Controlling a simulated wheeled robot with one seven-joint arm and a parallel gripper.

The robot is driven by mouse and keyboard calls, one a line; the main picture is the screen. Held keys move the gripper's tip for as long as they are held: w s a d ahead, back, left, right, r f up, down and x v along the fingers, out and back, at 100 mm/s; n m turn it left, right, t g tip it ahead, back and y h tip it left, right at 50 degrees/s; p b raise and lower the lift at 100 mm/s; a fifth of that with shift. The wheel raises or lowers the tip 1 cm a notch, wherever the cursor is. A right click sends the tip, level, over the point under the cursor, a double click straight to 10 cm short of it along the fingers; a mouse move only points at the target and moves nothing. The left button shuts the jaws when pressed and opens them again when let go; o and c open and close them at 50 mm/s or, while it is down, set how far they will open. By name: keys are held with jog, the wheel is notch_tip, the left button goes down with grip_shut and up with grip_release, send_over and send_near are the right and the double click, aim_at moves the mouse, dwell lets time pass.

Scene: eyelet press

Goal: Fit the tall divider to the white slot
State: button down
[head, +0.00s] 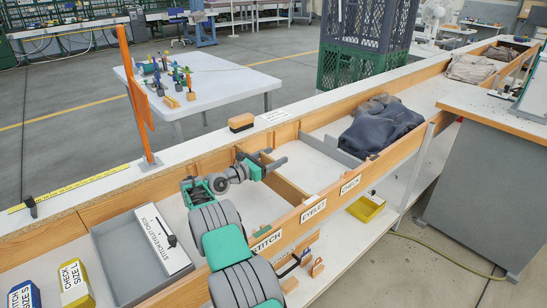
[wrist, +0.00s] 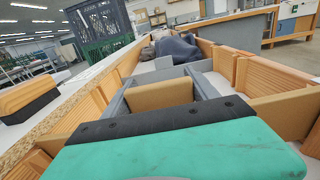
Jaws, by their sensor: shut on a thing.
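My gripper (head: 265,165) is low in the long wooden trough, behind the EYELET label (head: 313,211). Its grey fingers are shut on a tan wooden board, which I take as the tall divider; it shows between the fingers in the wrist view (wrist: 160,95). In the head view a wooden board (head: 287,189) runs across the trough beside the gripper; I cannot tell if it is the same one. Whether the held board sits in a slot is hidden. The trough's side walls carry upright wooden ribs (wrist: 240,75). I cannot make out which slot is white.
Dark cloth (head: 380,125) lies in the trough beyond my gripper. An orange-topped block (head: 241,122) sits on the back ledge. An orange post (head: 136,95) stands further left.

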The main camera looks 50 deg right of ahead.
jog(key=shift+f+b, duration=0.9)
jog(key=shift+f, duration=0.2)
jog(key=shift+c, duration=0.8)
grip_release()
notch_tip(320, 180, up, 5)
jog(key=p, duration=0.3)
dwell(0.4)
